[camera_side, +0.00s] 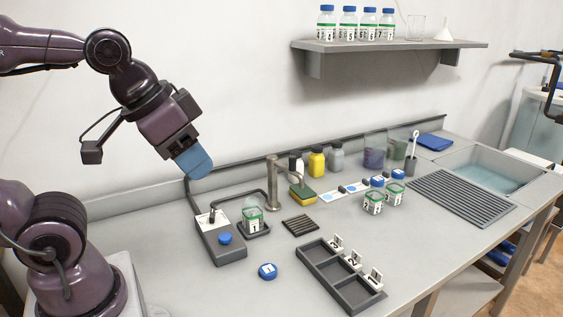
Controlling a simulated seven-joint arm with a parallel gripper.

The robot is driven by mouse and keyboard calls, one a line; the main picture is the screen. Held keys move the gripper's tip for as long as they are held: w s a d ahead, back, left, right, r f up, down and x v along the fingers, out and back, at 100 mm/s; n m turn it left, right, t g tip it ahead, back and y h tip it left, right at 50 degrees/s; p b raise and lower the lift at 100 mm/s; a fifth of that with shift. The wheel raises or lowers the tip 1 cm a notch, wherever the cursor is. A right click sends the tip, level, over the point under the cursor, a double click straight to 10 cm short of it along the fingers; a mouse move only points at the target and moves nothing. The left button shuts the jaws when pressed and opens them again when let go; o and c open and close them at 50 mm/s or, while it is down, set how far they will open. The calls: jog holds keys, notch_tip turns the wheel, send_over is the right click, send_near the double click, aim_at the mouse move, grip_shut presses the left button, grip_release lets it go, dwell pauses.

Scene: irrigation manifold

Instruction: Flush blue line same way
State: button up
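My gripper (192,162) hangs in the air at the upper left, above the bench and clear of everything on it. Its end is a blue block; I cannot tell whether this is shut fingers or something held. A grey device (221,240) with a blue button (225,238) stands below. A dark tube (190,195) rises behind it. A jar numbered 1 (253,218) stands uncapped on a small dark tray beside the device, under a thin spout. A blue cap (267,271) lies on the bench in front. No line that is clearly blue shows.
A three-compartment tray (327,270) with number tags sits at the front. A tap (274,180), sponge (302,194) and small bottles (317,163) are at the back. A sink (490,172) lies right. The bench's left front is free.

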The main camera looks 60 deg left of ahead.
grip_shut()
dwell(1.8)
